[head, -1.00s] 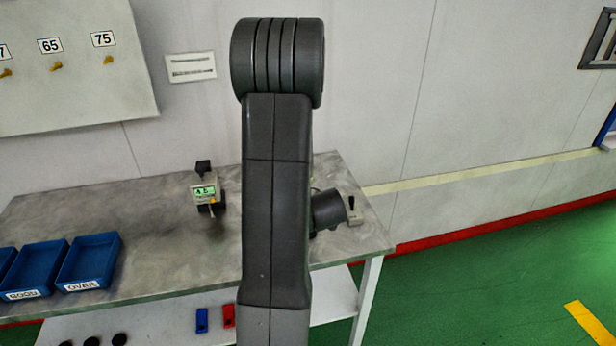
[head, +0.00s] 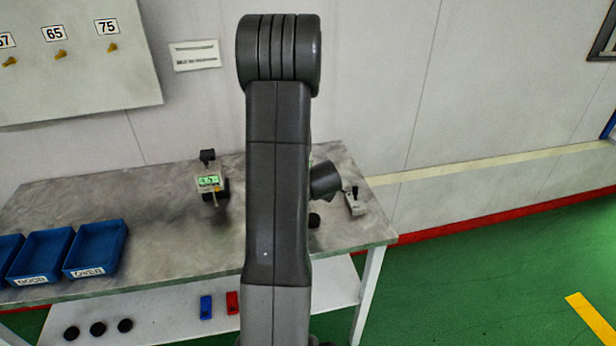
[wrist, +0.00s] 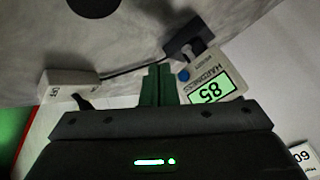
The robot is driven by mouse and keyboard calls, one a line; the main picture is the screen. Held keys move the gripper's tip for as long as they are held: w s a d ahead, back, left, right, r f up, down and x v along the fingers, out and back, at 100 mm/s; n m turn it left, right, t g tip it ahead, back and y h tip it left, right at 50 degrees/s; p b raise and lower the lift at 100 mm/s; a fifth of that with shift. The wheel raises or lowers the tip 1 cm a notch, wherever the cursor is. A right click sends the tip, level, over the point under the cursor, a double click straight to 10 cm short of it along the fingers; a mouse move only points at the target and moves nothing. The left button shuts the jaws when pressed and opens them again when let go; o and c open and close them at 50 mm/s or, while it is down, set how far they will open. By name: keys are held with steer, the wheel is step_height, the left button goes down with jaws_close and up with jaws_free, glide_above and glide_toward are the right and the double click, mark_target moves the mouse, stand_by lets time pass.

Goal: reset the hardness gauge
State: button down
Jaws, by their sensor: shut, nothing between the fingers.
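I cannot tell whether the fingertips touch anything. In the head view my arm hides the gripper and the hardness gauge.
A box with a black lever (head: 354,203) stands on the table (head: 150,220), joined by a cable. A black disc (head: 314,221) lies nearby. Another device with a green display (head: 209,182) stands left. Blue trays (head: 97,250) are at the left; the wall is close behind.

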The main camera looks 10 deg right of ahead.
steer(key=shift+w, duration=1.25)
steer(key=shift+w+p, duration=0.1)
steer(key=shift+p, duration=0.25)
stand_by(0.8)
steer(key=shift+w, duration=0.3)
steer(key=shift+w+p, duration=0.35)
steer(key=shift+w, duration=0.05)
stand_by(0.6)
steer(key=shift+s, duration=0.85)
steer(key=shift+s+b, duration=0.35)
steer(key=shift+s, duration=2.15)
